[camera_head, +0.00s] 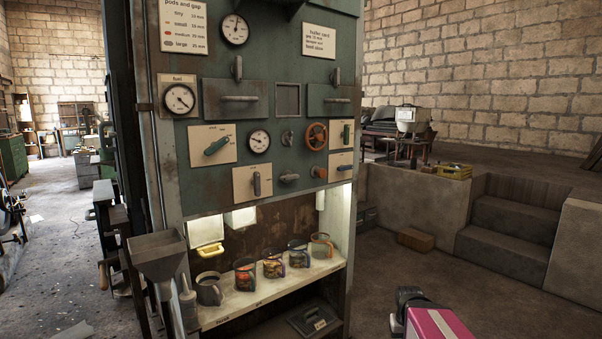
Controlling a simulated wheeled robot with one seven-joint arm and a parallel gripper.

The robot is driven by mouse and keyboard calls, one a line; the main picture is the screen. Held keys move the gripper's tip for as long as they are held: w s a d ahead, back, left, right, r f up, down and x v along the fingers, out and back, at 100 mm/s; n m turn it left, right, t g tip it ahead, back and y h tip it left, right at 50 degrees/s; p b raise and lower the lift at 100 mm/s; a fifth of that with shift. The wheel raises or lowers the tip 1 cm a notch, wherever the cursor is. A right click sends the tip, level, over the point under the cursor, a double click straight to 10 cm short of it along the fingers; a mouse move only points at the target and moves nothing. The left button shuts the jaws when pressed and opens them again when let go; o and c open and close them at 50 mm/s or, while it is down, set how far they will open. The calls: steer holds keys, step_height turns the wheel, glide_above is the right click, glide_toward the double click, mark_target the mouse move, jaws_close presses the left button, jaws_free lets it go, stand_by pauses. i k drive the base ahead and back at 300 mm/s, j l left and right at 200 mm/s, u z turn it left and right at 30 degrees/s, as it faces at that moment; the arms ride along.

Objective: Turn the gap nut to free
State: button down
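A green machine cabinet (287,122) stands in the middle of the view, its front panel full of controls. An orange handwheel (316,136) is mounted on the panel's right side. A small dark metal fitting (288,138) sits just left of the wheel. I cannot read any label that tells which part is the gap nut, or its setting. A card headed "pods and gap" (184,27) hangs at the top left. A "huller card" (319,41) hangs at the top right. My gripper's fingers do not show.
Below the panel, a lit shelf (228,314) holds a dark mug (209,289) and several glass jugs (274,264). Lever plates (213,145) and gauges (180,98) surround the controls. A metal hopper (157,257) stands front left.

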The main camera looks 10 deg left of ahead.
mark_target(288, 138)
steer(key=i+u, duration=0.1)
steer(key=u, duration=1.3)
